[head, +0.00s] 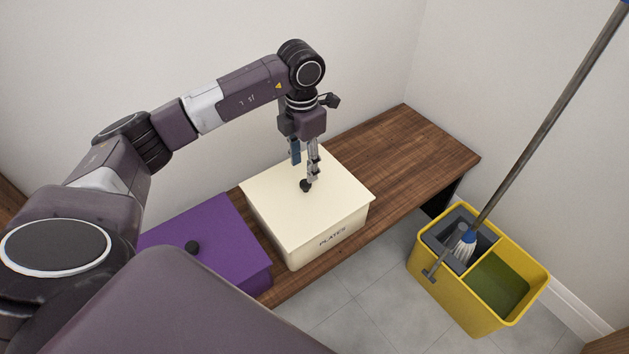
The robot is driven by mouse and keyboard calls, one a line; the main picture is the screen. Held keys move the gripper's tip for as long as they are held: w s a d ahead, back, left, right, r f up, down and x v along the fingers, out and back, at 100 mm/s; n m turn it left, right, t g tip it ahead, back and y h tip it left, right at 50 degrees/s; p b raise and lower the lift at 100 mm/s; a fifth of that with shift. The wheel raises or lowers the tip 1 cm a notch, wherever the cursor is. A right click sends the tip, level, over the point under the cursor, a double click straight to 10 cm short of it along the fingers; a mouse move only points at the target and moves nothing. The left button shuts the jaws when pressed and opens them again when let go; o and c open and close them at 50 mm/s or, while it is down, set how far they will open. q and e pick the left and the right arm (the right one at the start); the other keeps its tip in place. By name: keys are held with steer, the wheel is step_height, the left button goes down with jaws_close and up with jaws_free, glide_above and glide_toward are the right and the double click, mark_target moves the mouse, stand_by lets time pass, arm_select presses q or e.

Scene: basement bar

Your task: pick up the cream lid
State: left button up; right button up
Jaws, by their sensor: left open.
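The cream lid (275,215) lies flat on a cream box (345,242) marked "PLATES", on the wooden bench. A small dark knob (306,186) stands near the middle of the lid. My left gripper (304,170) points down over the lid, open, with its fingertips close to the knob. One finger overlaps the knob in the picture; I cannot tell whether it touches it. My right gripper is not in view.
A purple box (215,235) with a dark knob stands left of the cream box, partly hidden by my arm. The wooden bench (410,150) is clear to the right. A yellow mop bucket (470,310) with a mop (545,125) stands on the tiled floor.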

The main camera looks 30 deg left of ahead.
mark_target(305, 182)
arm_select(q)
step_height(305, 182, down, 7)
steer(key=shift+r+b, duration=0.1)
steer(key=shift+b, duration=0.45)
steer(key=shift+f, duration=0.25)
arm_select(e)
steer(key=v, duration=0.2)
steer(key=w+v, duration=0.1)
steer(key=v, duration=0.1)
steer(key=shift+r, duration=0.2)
arm_select(q)
steer(key=shift+w, duration=0.1)
jaws_close()
